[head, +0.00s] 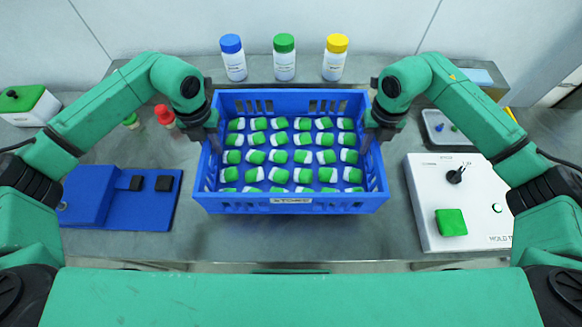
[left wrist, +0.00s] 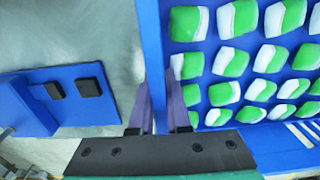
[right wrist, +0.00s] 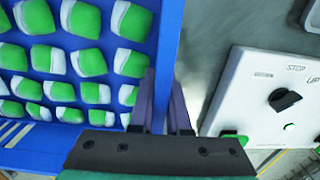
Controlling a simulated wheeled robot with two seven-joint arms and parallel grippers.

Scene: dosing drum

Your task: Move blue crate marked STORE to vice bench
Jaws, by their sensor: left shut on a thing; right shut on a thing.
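The blue crate (head: 290,207) marked STORE is in the middle of the head view, level, with rows of green-and-white pieces (head: 278,156) inside. My left gripper (head: 211,135) is shut on its left wall; in the left wrist view the fingers (left wrist: 168,118) straddle the blue wall (left wrist: 151,50). My right gripper (head: 374,135) is shut on its right wall; the right wrist view shows the fingers (right wrist: 160,115) at the wall (right wrist: 168,40). I cannot tell whether the crate's underside touches the grey bench (head: 310,246). I cannot identify a vice in view.
Bottles with blue (head: 233,58), green (head: 284,58) and yellow (head: 335,58) caps stand behind the crate. A blue device (head: 120,198) lies left, a white control box (head: 455,205) right. Small red-topped (head: 165,115) and green-topped bottles stand left of the crate. A grey tray (head: 443,128) is at right.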

